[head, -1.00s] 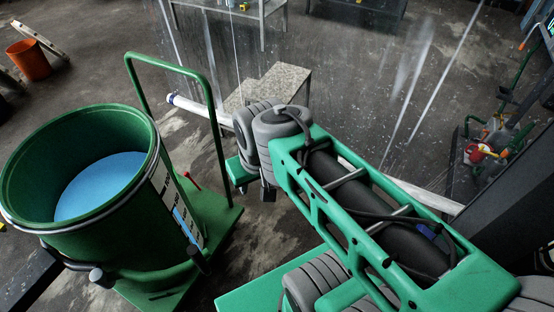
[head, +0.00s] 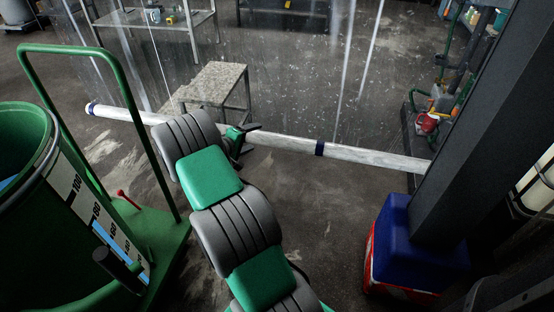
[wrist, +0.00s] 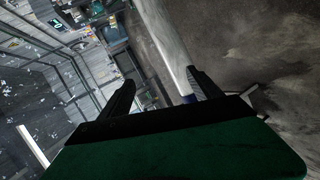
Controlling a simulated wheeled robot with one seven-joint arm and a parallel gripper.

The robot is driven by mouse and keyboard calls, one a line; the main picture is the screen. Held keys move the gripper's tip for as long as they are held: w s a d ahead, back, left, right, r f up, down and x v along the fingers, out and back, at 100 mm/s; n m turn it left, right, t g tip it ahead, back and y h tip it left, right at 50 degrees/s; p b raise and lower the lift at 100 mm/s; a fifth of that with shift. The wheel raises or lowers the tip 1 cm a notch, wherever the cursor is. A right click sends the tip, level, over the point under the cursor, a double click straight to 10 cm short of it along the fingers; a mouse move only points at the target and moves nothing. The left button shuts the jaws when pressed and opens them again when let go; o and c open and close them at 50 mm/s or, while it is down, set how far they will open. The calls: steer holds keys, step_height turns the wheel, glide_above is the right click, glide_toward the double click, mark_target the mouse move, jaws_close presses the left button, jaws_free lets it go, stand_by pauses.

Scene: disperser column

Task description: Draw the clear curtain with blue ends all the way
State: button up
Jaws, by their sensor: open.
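The clear curtain (head: 285,75) hangs across the head view as a see-through sheet. A pale tube (head: 270,140) runs along its bottom, with a dark blue left end (head: 91,108) and a blue band (head: 320,148) right of my gripper. The tube's right end is not clearly visible at the dark post. My gripper (head: 250,138) is open beside the tube's middle. In the wrist view, the tube (wrist: 166,42) runs through the gap between the fingers of my gripper (wrist: 161,78), nearer the right finger, with blue low beside that finger. Whether it lies between the fingers in depth, I cannot tell.
A green drum (head: 35,200) on a green cart with a tall handle (head: 118,60) stands at left. A dark post (head: 465,130) on a blue block (head: 415,245) stands at right. A speckled bench (head: 213,84) shows behind the curtain. Floor right of my arm is clear.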

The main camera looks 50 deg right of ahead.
mark_target(272, 144)
steer(key=s+d+f+h, duration=0.1)
steer(key=f, duration=0.1)
steer(key=d+f+n+b, duration=0.1)
steer(key=d+f, duration=0.1)
steer(key=f, duration=0.1)
steer(key=s+d+f+g+h+b, duration=0.1)
steer(key=f, duration=0.1)
steer(key=shift+s+d+f+n+h, duration=0.15)
steer(key=shift+s+d+n+h, duration=0.15)
steer(key=shift+n, duration=0.1)
steer(key=d, duration=0.2)
steer(key=d+b, duration=0.1)
steer(key=d, duration=0.1)
steer(key=d+f, duration=0.1)
steer(key=d, duration=0.1)
steer(key=shift+d+f+b, duration=0.1)
steer(key=shift+d+b, duration=0.2)
steer(key=shift+d, duration=0.45)
jaws_close()
